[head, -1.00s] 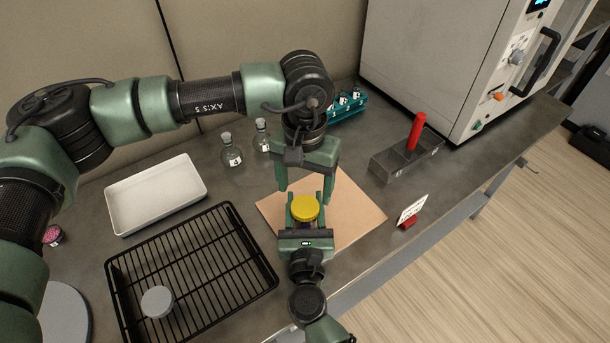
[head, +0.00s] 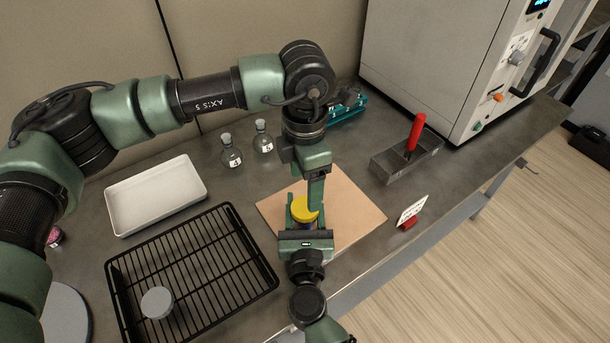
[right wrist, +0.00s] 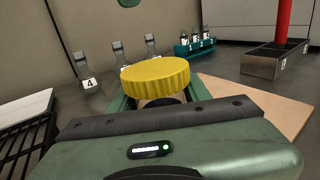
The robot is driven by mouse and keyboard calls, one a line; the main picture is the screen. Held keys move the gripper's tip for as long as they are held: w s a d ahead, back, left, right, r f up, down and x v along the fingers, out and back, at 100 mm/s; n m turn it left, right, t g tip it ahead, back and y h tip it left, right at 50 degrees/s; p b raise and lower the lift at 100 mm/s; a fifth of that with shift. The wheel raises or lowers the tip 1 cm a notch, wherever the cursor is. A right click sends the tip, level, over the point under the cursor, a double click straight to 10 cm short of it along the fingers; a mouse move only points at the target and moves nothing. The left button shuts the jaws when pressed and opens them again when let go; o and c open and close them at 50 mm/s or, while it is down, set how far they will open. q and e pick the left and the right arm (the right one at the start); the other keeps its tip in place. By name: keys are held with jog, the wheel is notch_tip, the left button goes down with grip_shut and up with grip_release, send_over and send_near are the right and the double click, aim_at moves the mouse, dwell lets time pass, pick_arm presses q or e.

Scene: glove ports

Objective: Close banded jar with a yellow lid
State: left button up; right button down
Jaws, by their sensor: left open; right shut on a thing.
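The yellow lid (head: 304,211) sits on top of the jar, and its ribbed side shows in the right wrist view (right wrist: 155,77). A dark blue part of the banded jar (head: 306,232) shows below the lid; most of the jar is hidden. My right gripper (head: 305,228) is shut on the jar over the tan board. My left gripper (head: 315,205) is open, pointing down from above, with a finger in front of the lid's right side. Its fingers line up in the head view, so I cannot tell whether they touch the lid.
A tan board (head: 352,205) lies under the jar. A black wire rack (head: 215,240) with a grey round lid (head: 157,302) and a white tray (head: 155,195) are at left. Numbered flasks (head: 231,152), a teal rack (head: 348,112) and a metal bin (head: 395,165) with a red-handled tool stand behind.

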aim_at(305, 207)
pick_arm(q)
jog(key=n, duration=0.4)
jog(key=shift+r+n, duration=0.15)
jog(key=shift+n, duration=0.25)
jog(key=n, duration=0.6)
jog(key=shift+r+n, duration=0.2)
jog(key=shift+n, duration=0.1)
jog(key=n, duration=0.4)
jog(key=shift+r, duration=0.1)
jog(key=n, duration=0.5)
jog(key=shift+r, duration=0.15)
jog(key=shift+f, duration=4.05)
